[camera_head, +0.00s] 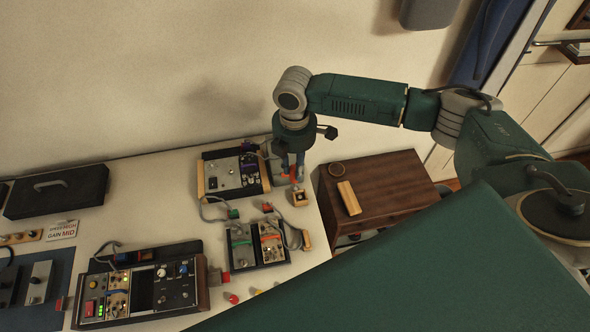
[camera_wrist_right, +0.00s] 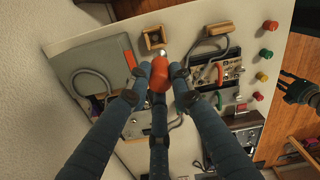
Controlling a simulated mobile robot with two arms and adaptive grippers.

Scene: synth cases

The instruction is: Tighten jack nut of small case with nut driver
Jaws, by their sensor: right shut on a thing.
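My right gripper (camera_head: 292,163) is shut on the nut driver, above the table's right back part. In the right wrist view the driver's orange-red handle (camera_wrist_right: 159,73) sits between the fingers (camera_wrist_right: 160,85), with a short bright metal end showing. The handle is a small red patch in the head view (camera_head: 293,174). A small wooden square block with a dark opening (camera_head: 299,198) stands close by; contact with the driver cannot be told. Two small cases (camera_head: 239,249) (camera_head: 271,242) stand side by side in front. Their nuts are too small to make out. A dark pronged shape (camera_wrist_right: 297,91) may be my left gripper.
A wider synth case (camera_head: 232,184) lies left of the gripper, with a grey slab (camera_wrist_right: 90,62) beside it. A long case with lit buttons (camera_head: 135,290) stands at the front. Cables (camera_head: 212,210) and coloured plugs (camera_head: 233,298) lie around. A wooden cabinet (camera_head: 385,180) stands right.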

